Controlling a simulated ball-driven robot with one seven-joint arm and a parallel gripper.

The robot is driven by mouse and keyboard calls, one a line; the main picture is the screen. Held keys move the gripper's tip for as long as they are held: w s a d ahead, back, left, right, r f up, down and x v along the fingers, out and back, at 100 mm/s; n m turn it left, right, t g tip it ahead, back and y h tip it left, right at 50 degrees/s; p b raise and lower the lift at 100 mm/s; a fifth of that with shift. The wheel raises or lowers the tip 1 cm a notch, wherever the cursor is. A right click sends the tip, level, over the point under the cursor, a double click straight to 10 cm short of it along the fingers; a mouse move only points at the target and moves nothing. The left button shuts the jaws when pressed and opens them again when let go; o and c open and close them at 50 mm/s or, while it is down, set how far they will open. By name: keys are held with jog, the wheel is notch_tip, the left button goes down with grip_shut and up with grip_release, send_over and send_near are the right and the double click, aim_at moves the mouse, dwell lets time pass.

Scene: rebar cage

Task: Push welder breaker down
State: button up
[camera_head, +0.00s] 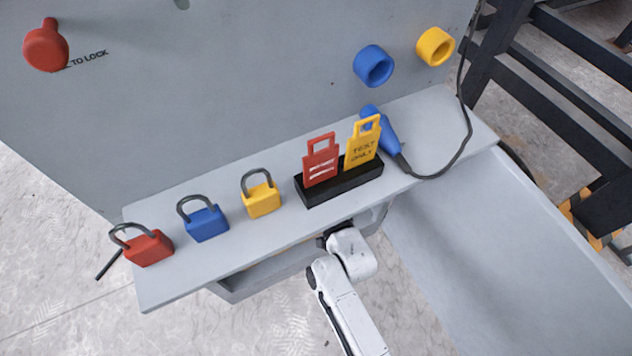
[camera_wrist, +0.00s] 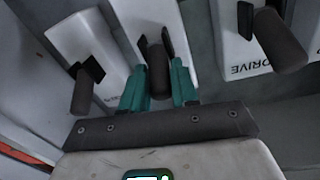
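Three white breaker boxes with dark levers show upside down in the wrist view. The right breaker (camera_wrist: 228,50) is labelled DRIVE. The middle breaker (camera_wrist: 128,18) and the left breaker (camera_wrist: 72,42) have no label I can read, so I cannot tell by lettering which is the welder breaker. My gripper (camera_wrist: 159,72) has its teal fingers apart, one on each side of the middle breaker's lever (camera_wrist: 158,66). The lever about fills the gap; whether the fingers press on it is unclear. In the head view my gripper and the breakers are hidden below the shelf.
A grey shelf (camera_head: 240,245) above my arm holds red (camera_head: 148,248), blue (camera_head: 205,223) and yellow (camera_head: 262,200) padlocks, a black tag holder (camera_head: 335,187) and a blue corded tool (camera_head: 383,130). The DRIVE lever (camera_wrist: 279,36) is close on the right.

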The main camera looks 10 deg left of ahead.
grip_shut()
